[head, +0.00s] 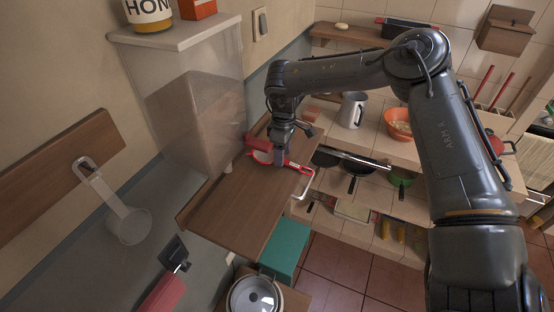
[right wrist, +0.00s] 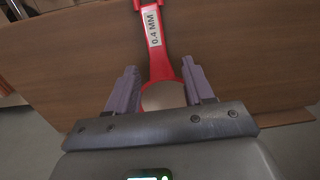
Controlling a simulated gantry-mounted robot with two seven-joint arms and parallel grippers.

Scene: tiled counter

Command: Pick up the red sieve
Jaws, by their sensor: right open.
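The red sieve (head: 298,167) lies on the brown wooden shelf board (head: 232,208), its handle pointing right in the head view. In the right wrist view its red handle (right wrist: 155,48) carries a "0.4 MM" label and runs up the picture, with part of its round end low between the fingers. My right gripper (head: 280,154) is over the sieve, with its two purple-grey fingers (right wrist: 160,82) apart on either side of it. The fingers show no grip on it. The gripper hides part of the sieve in the head view. My left gripper is not in view.
A clear dispenser (head: 195,100) stands beside the board's back left. A metal pitcher (head: 352,110) and an orange bowl (head: 398,123) stand on the tiled counter to the right. A clear scoop (head: 125,222) hangs at left. A pot (head: 254,295) is below the board.

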